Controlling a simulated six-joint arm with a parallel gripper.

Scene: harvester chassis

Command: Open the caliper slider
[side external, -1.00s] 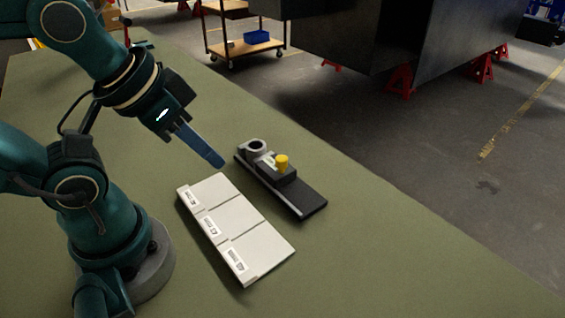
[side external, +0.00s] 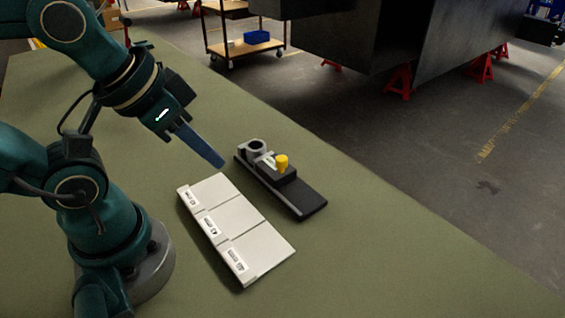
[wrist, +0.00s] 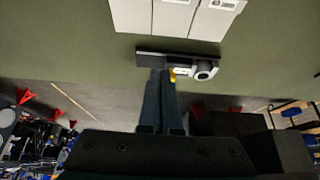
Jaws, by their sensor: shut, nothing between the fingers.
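The caliper (side external: 310,203) is a dark flat bar lying on the green table, with a grey ring (side external: 256,146) at its far left end. Its slider (side external: 274,171) is a dark block with a yellow knob (side external: 282,163), close to the ring end. In the wrist view the caliper bar (wrist: 150,58) lies beyond the fingertips, which partly cover the yellow knob (wrist: 172,75). My gripper (side external: 222,164) is shut and empty. Its blue fingers point down and right, above and left of the caliper, apart from it in the side view.
A white three-section tray (side external: 262,248) with labels lies in front of the caliper. The table (side external: 400,255) is bare to the right. A cart with a blue bin (side external: 257,37) and a large dark chassis on red stands (side external: 400,80) are on the floor behind.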

